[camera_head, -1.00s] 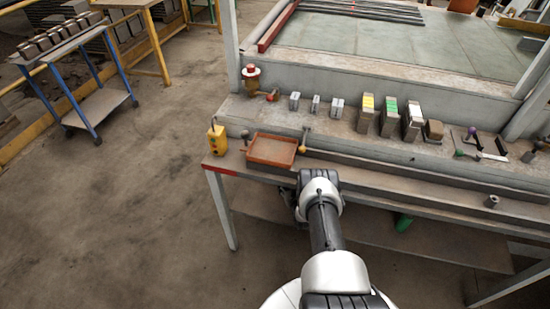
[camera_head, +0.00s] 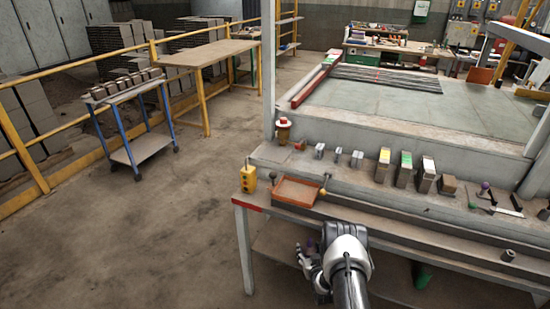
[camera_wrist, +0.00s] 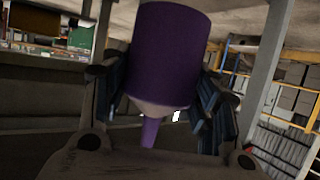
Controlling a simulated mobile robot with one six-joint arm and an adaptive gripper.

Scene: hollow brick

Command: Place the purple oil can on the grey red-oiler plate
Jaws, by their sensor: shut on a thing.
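My gripper (camera_head: 305,258) is shut on the purple oil can (camera_wrist: 166,55), whose purple body and spout show between the fingers in the wrist view. In the head view a small bit of purple (camera_head: 310,243) shows at the gripper, low in front of the bench's left part. The can looks tilted in the wrist view. A red-topped oiler (camera_head: 283,130) stands on the bench ledge at the back left. I cannot clearly make out a grey plate by it; it may be hidden or too small to tell.
An orange-brown tray (camera_head: 298,191) and a yellow button box (camera_head: 248,179) sit at the bench's front left. Several small blocks line the ledge. A post (camera_head: 268,70) rises left of the oiler. A blue-legged trolley (camera_head: 138,148) stands on open floor at left.

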